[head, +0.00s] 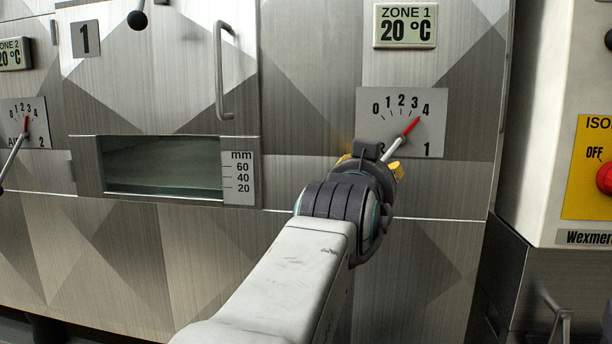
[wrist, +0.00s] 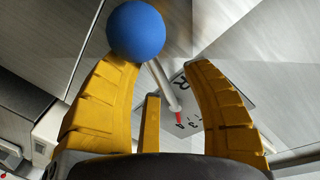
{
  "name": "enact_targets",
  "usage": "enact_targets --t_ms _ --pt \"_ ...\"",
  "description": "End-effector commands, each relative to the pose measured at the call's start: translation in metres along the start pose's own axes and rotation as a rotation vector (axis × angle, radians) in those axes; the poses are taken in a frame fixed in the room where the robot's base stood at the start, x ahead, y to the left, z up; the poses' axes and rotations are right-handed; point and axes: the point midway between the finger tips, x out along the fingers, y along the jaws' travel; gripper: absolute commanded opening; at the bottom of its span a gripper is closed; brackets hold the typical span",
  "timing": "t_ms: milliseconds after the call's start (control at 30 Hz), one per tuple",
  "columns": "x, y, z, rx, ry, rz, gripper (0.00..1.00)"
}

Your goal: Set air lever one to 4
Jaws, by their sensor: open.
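Air lever one's scale plate (head: 385,142), marked 0 to 4 with a 1 below, is on the right of the steel front. The lever's red pointer (head: 411,126) points up right at the 4. Its pale shaft (head: 396,147) runs down left behind my gripper (head: 375,165). In the wrist view, my gripper (wrist: 158,65) is open, with yellow fingers apart. The lever's blue ball knob (wrist: 136,31) is at the left fingertip; whether they touch I cannot tell. The shaft (wrist: 161,84) shows between the fingers, and the red pointer (wrist: 178,117) lies by the 4. The knob is hidden in the head view.
A second lever's plate (head: 33,135), marked 2, is at far left. A glass window (head: 160,168) with a mm scale (head: 239,178) and a vertical handle (head: 219,70) are left of my gripper. An isolator cabinet with a red knob (head: 605,178) stands at right.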

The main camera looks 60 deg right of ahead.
Motion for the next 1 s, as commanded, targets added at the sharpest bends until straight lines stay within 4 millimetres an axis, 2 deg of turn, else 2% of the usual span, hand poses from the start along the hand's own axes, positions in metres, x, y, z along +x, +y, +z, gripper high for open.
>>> enact_targets --t_ms 233,367,800,1000 --pt "-0.003 0.001 0.000 0.000 0.000 0.001 0.43" --pt "-0.014 0.000 -0.001 0.000 0.002 0.000 0.43" --pt "-0.086 0.000 -0.001 0.000 0.003 -0.002 0.43" --pt "-0.108 0.000 0.000 0.000 0.001 -0.001 0.43"
